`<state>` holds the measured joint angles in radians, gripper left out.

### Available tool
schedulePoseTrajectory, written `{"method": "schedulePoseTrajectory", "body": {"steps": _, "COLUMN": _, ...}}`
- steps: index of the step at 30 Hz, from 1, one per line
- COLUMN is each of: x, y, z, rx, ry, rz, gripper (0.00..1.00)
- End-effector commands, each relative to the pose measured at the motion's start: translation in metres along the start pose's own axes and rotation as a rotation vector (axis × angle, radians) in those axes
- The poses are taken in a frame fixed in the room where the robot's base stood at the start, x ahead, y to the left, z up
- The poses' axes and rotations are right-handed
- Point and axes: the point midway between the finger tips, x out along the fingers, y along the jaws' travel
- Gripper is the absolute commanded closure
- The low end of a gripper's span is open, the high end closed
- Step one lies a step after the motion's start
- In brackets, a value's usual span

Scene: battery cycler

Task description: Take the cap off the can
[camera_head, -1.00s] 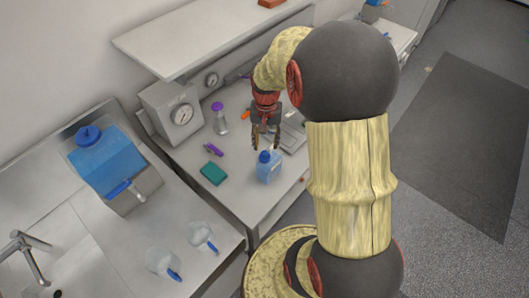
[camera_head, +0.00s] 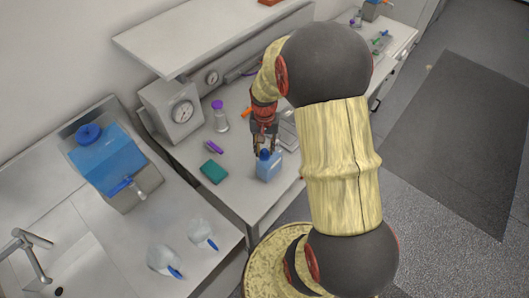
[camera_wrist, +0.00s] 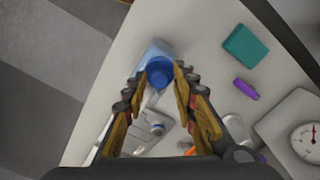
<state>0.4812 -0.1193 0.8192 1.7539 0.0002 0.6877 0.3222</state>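The can is a small light-blue container (camera_head: 268,170) standing upright near the front edge of the bench. Its round dark-blue cap (camera_wrist: 160,72) is on top and shows between my fingertips in the wrist view. My gripper (camera_head: 266,150) points down right over the can, with its fingertips at about the height of the cap. In the wrist view my gripper (camera_wrist: 162,82) has its fingers apart, one on each side of the cap. A small gap seems to show beside the cap; contact cannot be made out. Most of the can's body is hidden under the cap and fingers.
A teal block (camera_head: 214,172), a purple item (camera_head: 214,147) and a purple-capped bottle (camera_head: 219,117) lie or stand left of the can. A dial device (camera_head: 175,110) is at the back. A large blue jug (camera_head: 108,160) stands by the sink. A shelf (camera_head: 215,38) overhangs the bench.

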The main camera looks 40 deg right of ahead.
Motion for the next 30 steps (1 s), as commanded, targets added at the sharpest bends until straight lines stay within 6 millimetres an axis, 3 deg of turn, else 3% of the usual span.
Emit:
{"method": "schedulePoseTrajectory", "body": {"steps": 11, "x": 0.0, "y": 0.0, "z": 0.0, "rx": 0.0, "ry": 0.0, "rz": 0.0, "gripper": 0.95}}
{"method": "schedulePoseTrajectory", "body": {"steps": 20, "x": -0.002, "y": 0.0, "z": 0.0, "rx": 0.0, "ry": 0.001, "rz": 0.0, "gripper": 0.95}}
{"method": "schedulePoseTrajectory", "body": {"steps": 26, "x": -0.018, "y": -0.001, "z": -0.001, "rx": 0.0, "ry": 0.003, "rz": -0.001, "gripper": 0.95}}
{"method": "schedulePoseTrajectory", "body": {"steps": 30, "x": -0.04, "y": 0.0, "z": 0.005, "rx": -0.001, "ry": 0.003, "rz": -0.001, "gripper": 0.95}}
